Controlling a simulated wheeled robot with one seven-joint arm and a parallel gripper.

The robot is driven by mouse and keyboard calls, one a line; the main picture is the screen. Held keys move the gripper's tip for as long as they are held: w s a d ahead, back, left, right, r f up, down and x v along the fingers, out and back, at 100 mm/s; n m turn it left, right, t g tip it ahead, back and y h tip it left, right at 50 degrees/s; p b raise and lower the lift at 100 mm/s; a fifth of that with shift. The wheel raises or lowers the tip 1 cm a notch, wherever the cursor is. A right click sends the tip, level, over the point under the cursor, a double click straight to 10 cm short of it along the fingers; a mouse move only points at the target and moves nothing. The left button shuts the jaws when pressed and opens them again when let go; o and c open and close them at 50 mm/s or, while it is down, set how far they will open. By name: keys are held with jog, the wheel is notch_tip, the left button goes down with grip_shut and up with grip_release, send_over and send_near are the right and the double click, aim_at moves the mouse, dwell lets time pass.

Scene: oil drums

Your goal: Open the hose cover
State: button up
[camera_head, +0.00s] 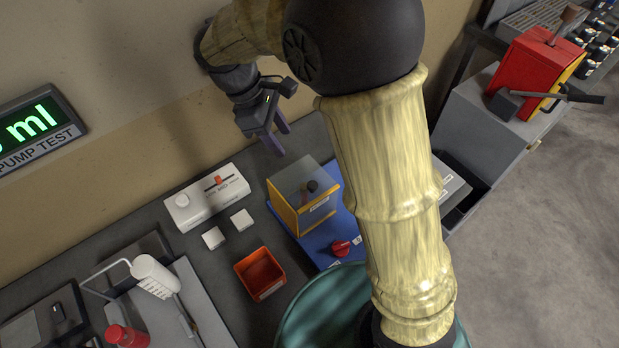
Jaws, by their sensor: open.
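A box-like cover (289,213) with yellow edges and clear panels stands on a blue base (312,248). It appears closed over a dark round knob. I take it as the hose cover, though its label is too small to read. My gripper (281,138) is open and empty, with its purple fingers pointing down. In the picture it is above the cover and apart from it, near the wall. No hose can be made out.
A red knob (340,248) sits on the blue base. A white slider box (206,199), two white blocks and an orange bin (260,274) lie to the left. A teal drum (312,308) is in front. My arm hides part of the bench on the right.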

aim_at(312, 184)
jog(key=p+x, duration=0.2)
jog(key=x, duration=1.4)
jog(key=shift+f+p, duration=0.25)
jog(key=shift+p, duration=0.05)
jog(key=shift+c, duration=0.3)
